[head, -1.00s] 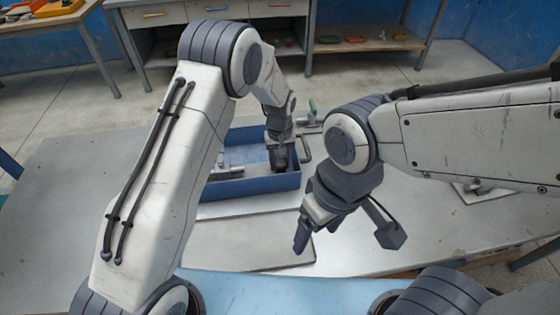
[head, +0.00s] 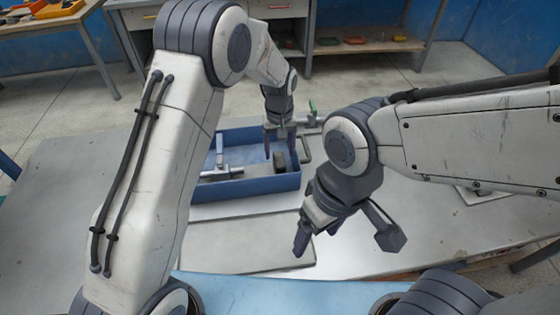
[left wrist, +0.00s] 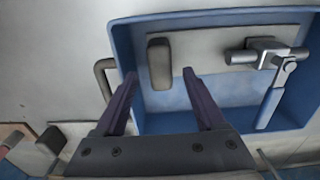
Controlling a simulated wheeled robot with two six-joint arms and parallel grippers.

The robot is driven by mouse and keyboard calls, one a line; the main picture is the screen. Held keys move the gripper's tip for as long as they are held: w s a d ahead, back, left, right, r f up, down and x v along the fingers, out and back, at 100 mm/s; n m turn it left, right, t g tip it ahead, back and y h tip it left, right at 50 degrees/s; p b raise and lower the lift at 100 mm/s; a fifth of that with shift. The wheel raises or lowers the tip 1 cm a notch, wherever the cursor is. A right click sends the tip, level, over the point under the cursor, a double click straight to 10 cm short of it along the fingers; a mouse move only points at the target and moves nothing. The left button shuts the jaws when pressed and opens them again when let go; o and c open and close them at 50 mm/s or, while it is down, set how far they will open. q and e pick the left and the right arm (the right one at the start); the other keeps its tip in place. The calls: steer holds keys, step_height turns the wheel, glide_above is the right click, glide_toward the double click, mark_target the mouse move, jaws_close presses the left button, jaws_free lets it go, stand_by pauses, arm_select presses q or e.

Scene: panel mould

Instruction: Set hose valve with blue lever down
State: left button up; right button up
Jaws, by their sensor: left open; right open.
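The hose valve (head: 222,172) lies in a blue tray (head: 240,188), a grey metal body with a lever. In the left wrist view the valve (left wrist: 262,54) is at the upper right, and its lever (left wrist: 271,106) with a blue grip points toward the picture's bottom. My left gripper (head: 280,150) is open and empty above the tray's right part, to the right of the valve. In its wrist view a dark block (left wrist: 159,63) shows beyond and between the fingertips. My right gripper (head: 300,243) is open and empty over the table's front, apart from the tray.
A green-handled fitting (head: 313,112) stands behind the tray's right corner. A grey loop handle (head: 306,148) is at the tray's right side. A flat grey panel (head: 245,242) lies in front of the tray.

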arm_select(q)
step_height(320, 180, up, 6)
steer(key=shift+f, duration=0.2)
steer(key=s+d+r+m, duration=0.1)
steer(key=s+r+m, duration=0.1)
steer(key=s+r, duration=0.35)
steer(key=s+d+r+m, duration=0.2)
steer(key=s+m, duration=0.1)
steer(key=s, duration=0.6)
steer(key=s+a+m, duration=0.2)
steer(key=s, duration=0.6)
steer(key=s+a+m+h, duration=0.1)
steer(key=s+a+m, duration=0.1)
steer(key=s, duration=0.7)
steer(key=shift+s+a+m, duration=0.25)
steer(key=shift+m, duration=0.25)
